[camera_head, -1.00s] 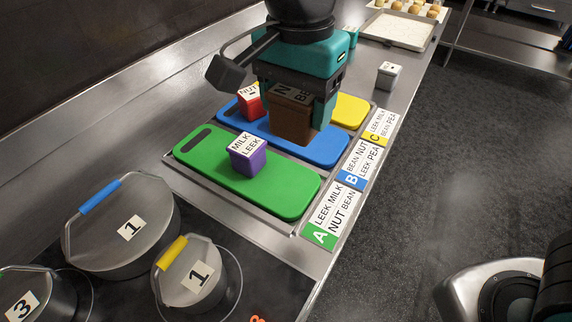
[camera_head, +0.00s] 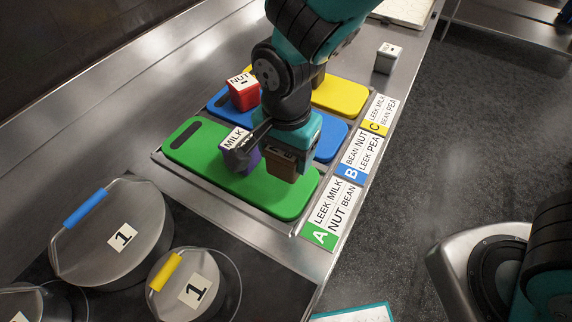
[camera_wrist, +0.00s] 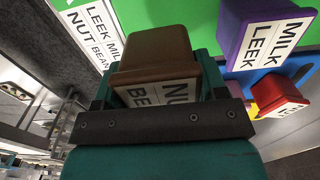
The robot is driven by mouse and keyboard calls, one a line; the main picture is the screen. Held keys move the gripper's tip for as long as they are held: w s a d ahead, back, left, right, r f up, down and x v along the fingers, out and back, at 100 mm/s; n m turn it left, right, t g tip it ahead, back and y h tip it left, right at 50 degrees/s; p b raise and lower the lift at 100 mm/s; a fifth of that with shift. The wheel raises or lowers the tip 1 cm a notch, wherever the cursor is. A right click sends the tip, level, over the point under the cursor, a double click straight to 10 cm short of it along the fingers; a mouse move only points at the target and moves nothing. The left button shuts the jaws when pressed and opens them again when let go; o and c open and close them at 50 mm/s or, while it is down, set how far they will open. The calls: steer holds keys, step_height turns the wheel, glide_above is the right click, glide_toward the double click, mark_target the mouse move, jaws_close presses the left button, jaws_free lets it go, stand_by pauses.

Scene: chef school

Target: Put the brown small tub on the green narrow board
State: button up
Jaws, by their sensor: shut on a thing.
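The brown small tub (camera_head: 281,165) is held in my gripper (camera_head: 288,150), which is shut on it. In the wrist view the brown tub (camera_wrist: 160,55) sits between the jaws, with part of its NUT/BEAN label showing. In the head view the tub appears over the right part of the green narrow board (camera_head: 205,173); whether it touches the board I cannot tell. A purple tub labelled MILK LEEK (camera_wrist: 262,35) stands on the green board, left of the brown tub in the head view and partly hidden by my gripper (camera_head: 243,160).
A red tub (camera_head: 243,95) stands on the blue board (camera_head: 331,140) behind. A yellow board (camera_head: 342,97) lies farther back. Label cards A (camera_head: 330,214), B (camera_head: 360,160) and C (camera_head: 379,115) line the right edge. Lidded pots (camera_head: 115,240) stand front left. A grey tub (camera_head: 387,58) is at back right.

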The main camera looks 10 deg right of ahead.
mark_target(287, 170)
steer(key=shift+f, duration=2.35)
steer(key=shift+f, duration=0.15)
steer(key=o, duration=1)
steer(key=shift+o, duration=0.2)
